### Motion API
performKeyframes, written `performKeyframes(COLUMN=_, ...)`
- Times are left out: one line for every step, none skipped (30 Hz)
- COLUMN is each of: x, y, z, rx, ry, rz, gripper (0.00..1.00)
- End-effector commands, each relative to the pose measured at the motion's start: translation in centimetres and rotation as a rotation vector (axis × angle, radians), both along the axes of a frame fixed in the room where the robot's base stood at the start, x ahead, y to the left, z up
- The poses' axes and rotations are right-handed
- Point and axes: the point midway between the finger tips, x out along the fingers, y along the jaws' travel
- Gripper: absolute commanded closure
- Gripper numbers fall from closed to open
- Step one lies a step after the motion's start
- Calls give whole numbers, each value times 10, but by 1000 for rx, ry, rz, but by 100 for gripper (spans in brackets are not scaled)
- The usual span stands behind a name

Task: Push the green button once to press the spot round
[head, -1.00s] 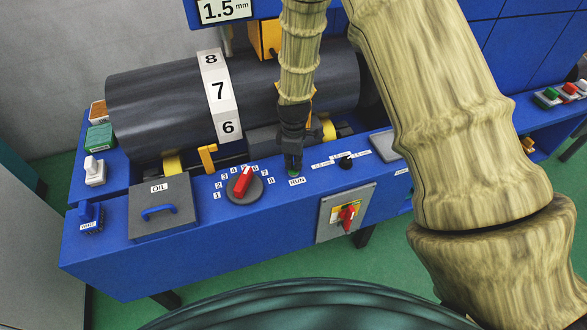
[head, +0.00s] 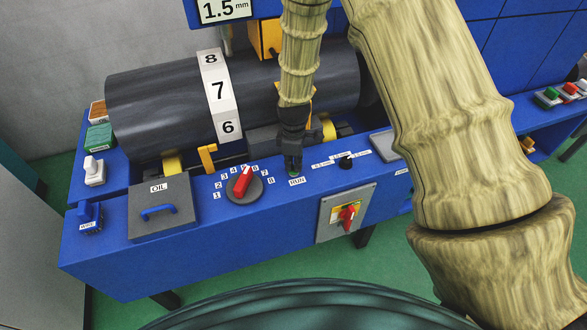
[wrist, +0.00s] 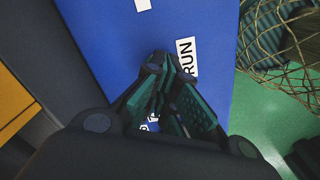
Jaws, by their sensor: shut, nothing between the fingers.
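The green button (head: 295,175) is on the blue front panel just above the RUN label (head: 297,182). Only a small green edge of it shows in the head view, below my fingertips. My gripper (head: 293,169) is shut and empty, pointing down at the button. I cannot tell whether the tips touch it. In the wrist view the closed fingers of my gripper (wrist: 167,62) lie beside the RUN label (wrist: 187,58), and the button is hidden. The dark cylinder (head: 165,95) carries a white number band (head: 219,92) with 7 in the middle.
Left of the button is a red-pointer dial (head: 243,183) ringed by numbers, then the grey OIL lid (head: 173,215). To the right are a small black knob (head: 346,161) and a red switch (head: 347,216).

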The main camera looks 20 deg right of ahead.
Motion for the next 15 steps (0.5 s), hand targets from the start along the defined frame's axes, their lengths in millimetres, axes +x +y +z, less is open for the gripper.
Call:
performKeyframes(x=0, y=0, z=-1, rx=0, ry=0, rz=0, gripper=100)
performKeyframes(x=0, y=0, z=-1, rx=0, ry=0, rz=0, gripper=100)
performKeyframes(x=0, y=0, z=-1, rx=0, ry=0, rz=0, gripper=100)
performKeyframes(x=0, y=0, z=-2, rx=0, ry=0, rz=0, gripper=100)
performKeyframes(x=0, y=0, z=-2, rx=0, ry=0, rz=0, gripper=100)
performKeyframes(x=0, y=0, z=-2, rx=0, ry=0, rz=0, gripper=100)
performKeyframes(x=0, y=0, z=-2, rx=0, ry=0, rz=0, gripper=100)
performKeyframes(x=0, y=0, z=-2, rx=0, ry=0, rz=0, gripper=100)
performKeyframes(x=0, y=0, z=-2, rx=0, ry=0, rz=0, gripper=100)
performKeyframes(x=0, y=0, z=-2, rx=0, ry=0, rz=0, gripper=100)
performKeyframes(x=0, y=0, z=-3, rx=0, ry=0, rz=0, gripper=100)
performKeyframes(x=0, y=0, z=-4, rx=0, ry=0, rz=0, gripper=100)
performKeyframes(x=0, y=0, z=-4, rx=0, ry=0, rz=0, gripper=100)
performKeyframes(x=0, y=0, z=-5, rx=0, ry=0, rz=0, gripper=100)
performKeyframes(x=0, y=0, z=-6, rx=0, ry=0, rz=0, gripper=100)
